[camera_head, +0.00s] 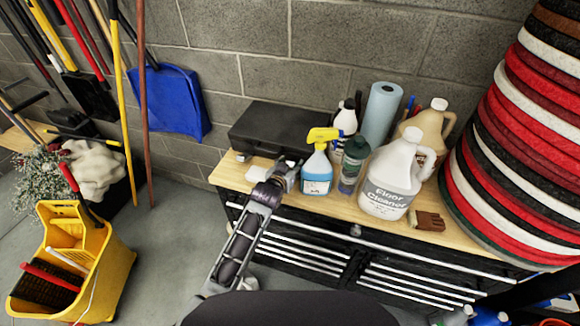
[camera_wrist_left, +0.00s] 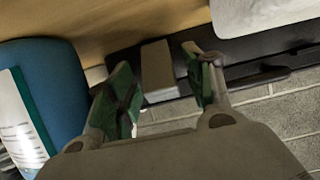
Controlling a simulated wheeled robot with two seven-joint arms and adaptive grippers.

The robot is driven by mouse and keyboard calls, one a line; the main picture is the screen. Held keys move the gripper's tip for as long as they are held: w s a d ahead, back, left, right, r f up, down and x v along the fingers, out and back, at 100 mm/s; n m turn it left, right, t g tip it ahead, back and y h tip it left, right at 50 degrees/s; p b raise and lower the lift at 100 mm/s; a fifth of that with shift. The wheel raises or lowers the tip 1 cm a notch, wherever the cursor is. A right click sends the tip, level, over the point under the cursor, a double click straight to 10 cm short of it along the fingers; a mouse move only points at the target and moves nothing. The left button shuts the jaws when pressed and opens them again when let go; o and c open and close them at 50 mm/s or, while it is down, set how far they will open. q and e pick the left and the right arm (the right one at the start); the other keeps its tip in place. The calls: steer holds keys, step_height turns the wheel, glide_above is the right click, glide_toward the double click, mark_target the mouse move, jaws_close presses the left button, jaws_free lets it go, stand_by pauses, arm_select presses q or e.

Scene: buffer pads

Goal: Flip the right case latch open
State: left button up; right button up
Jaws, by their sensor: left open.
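The black case (camera_head: 283,128) lies closed on the wooden bench against the block wall. In the head view its right front is hidden behind the spray bottle and other bottles. In the left wrist view the dark case edge (camera_wrist_left: 285,58) carries a black handle (camera_wrist_left: 258,78) and a grey block-like piece (camera_wrist_left: 158,70), which looks like the latch. My left gripper (camera_head: 288,177) is in front of the case, left of the spray bottle. In the wrist view the open fingers (camera_wrist_left: 160,92) appear on either side of the grey piece; contact cannot be told. My right gripper is not in view.
A blue spray bottle (camera_head: 317,172) stands close to the right of my left gripper, also large in the wrist view (camera_wrist_left: 40,95). A green-capped bottle (camera_head: 353,165) and a white floor cleaner jug (camera_head: 393,180) stand further right. A white item (camera_head: 258,173) lies left of the gripper.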

arm_select(q)
steer(key=shift+c, duration=0.3)
steer(key=c, duration=1)
steer(key=shift+o, duration=0.2)
steer(key=shift+s+f+t+b, duration=0.1)
steer(key=shift+f+t+b, duration=0.2)
steer(key=shift+b, duration=0.35)
steer(key=shift+s+f+t+b, duration=0.15)
steer(key=shift+t+b, duration=0.25)
steer(key=shift+b, duration=0.45)
steer(key=shift+s+a+f+t+h+b, duration=0.1)
steer(key=shift+s+f+t+h+b, duration=0.15)
steer(key=shift+t+b, duration=0.7)
steer(key=shift+s+a+f+t+h+b, duration=0.15)
steer(key=shift+t+h+b, duration=0.2)
steer(key=shift+b, duration=1.15)
steer(key=shift+w+d, duration=0.1)
steer(key=o, duration=1)
